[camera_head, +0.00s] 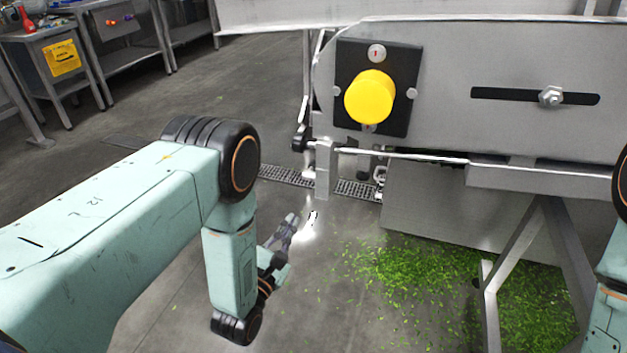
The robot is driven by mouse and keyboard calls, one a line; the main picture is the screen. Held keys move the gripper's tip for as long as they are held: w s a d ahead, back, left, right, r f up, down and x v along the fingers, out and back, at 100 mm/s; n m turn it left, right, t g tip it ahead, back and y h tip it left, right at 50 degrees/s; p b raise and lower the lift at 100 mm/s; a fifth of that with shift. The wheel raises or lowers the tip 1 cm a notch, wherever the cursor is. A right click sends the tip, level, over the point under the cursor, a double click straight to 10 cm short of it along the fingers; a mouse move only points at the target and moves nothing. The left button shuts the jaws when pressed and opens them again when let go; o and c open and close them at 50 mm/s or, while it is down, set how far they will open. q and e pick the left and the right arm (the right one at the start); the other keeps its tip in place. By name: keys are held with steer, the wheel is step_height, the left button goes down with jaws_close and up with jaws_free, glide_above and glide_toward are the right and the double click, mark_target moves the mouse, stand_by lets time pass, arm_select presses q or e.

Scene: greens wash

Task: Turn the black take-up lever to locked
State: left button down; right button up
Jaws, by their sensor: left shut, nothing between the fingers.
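A small black part (299,140), which looks like the black take-up lever, is at the left end of the grey machine, beside a metal bracket and the end of a thin rod. It is small in view, and I cannot tell its set position. My left gripper (296,219) is shut and empty. It appears below the black part in the picture, over the floor, apart from the machine. My right arm shows only at the right edge, and its gripper is out of view.
A big yellow knob (370,97) on a black plate and a slotted side panel (535,96) with a bolt are on the machine. Green scraps (430,275) lie on the floor beneath. A slanted metal leg (512,250) stands at right. Steel tables (120,20) are far left.

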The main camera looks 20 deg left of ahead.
mark_target(310, 173)
arm_select(q)
steer(key=w+r+n+b, duration=0.1)
steer(key=w, duration=0.2)
steer(key=w+d+r+n+b, duration=0.1)
steer(key=w+r, duration=0.1)
steer(key=w, duration=0.2)
steer(key=w+r+n+b, duration=0.1)
steer(key=w+r, duration=0.1)
steer(key=w, duration=0.1)
steer(key=shift+w+d+r+n, duration=0.15)
steer(key=shift+r+n, duration=0.05)
steer(key=shift+n, duration=0.2)
stand_by(0.4)
steer(key=shift+w+d+r+p, duration=0.1)
steer(key=shift+w+r+p, duration=0.15)
steer(key=shift+r+p, duration=0.6)
steer(key=shift+f, duration=0.15)
